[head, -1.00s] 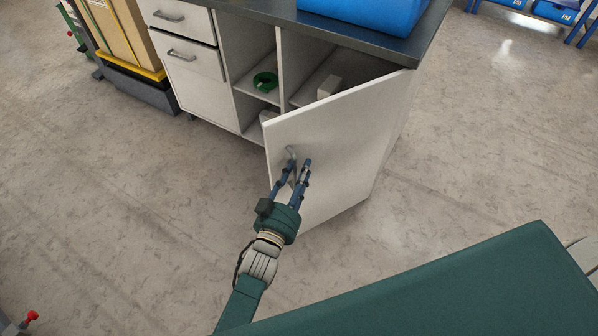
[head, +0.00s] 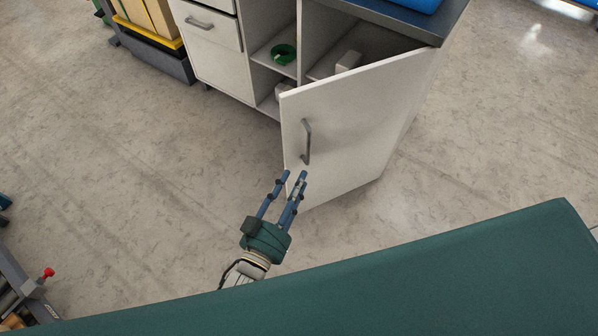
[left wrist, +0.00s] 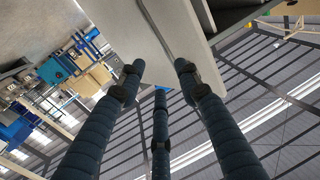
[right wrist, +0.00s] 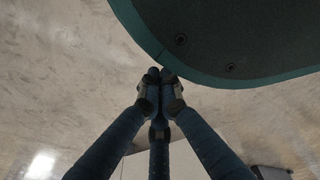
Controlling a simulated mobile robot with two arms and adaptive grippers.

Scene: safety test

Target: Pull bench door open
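The white bench door (head: 355,125) stands swung out from the bench in the head view. Its grey bar handle (head: 307,141) is on the face toward me, near the free edge. My left gripper (head: 296,173) is open and empty, its fingertips just below the handle and apart from it. In the left wrist view the door (left wrist: 165,45) lies beyond the spread fingers (left wrist: 160,75). My right gripper (right wrist: 155,75) shows only in the right wrist view. Its fingertips are together with nothing visible between them.
The bench (head: 222,65) has drawers at left and open shelves holding a green ring (head: 283,54) and a white box (head: 348,61). A blue bin sits on top (head: 418,4). My green body cover fills the lower right. Floor around the door is clear.

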